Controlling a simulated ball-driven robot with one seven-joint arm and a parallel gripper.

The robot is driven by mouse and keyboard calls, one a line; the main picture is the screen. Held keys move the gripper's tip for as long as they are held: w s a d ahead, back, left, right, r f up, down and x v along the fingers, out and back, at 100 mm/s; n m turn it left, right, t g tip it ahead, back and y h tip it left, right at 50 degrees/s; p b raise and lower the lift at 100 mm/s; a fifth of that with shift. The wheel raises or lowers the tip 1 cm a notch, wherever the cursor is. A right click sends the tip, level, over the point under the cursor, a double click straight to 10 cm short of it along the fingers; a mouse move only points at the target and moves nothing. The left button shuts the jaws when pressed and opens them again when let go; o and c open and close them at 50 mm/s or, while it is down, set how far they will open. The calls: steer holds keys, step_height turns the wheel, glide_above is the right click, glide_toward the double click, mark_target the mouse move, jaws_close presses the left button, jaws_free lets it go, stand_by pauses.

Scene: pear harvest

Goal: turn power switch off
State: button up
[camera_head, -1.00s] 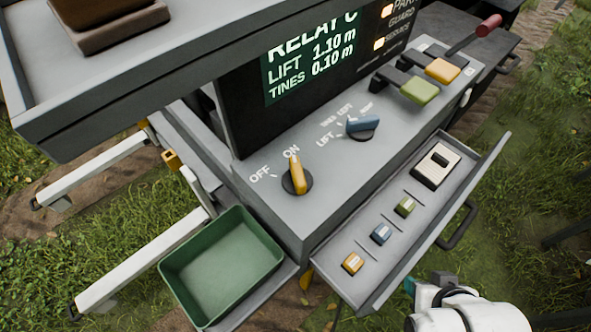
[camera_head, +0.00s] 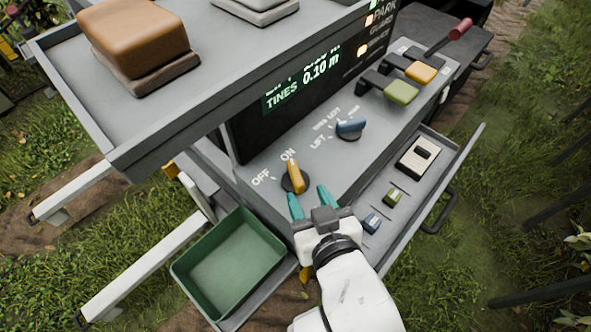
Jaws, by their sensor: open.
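The power switch (camera_head: 296,177) is a yellow rotary knob on a dark round base, on the grey console top. Its pointer end is toward the ON label (camera_head: 288,155); the OFF label (camera_head: 261,178) is to its left. My gripper (camera_head: 309,197) has two teal fingers, spread apart, just in front of the knob on its near side. The left fingertip is near the knob's lower left and the right one is to its lower right. Nothing is between the fingers, and I cannot tell whether either touches the knob's base.
Green (camera_head: 401,92) and yellow (camera_head: 421,72) levers are at the back right. The open drawer (camera_head: 446,167) holds small blocks and lies right of my arm. A green bin (camera_head: 230,262) is at lower left. A shelf (camera_head: 150,135) overhangs the left.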

mark_target(298, 178)
steer(key=p+x, duration=0.1)
steer(key=x, duration=0.8)
steer(key=shift+d, duration=0.1)
jaws_close()
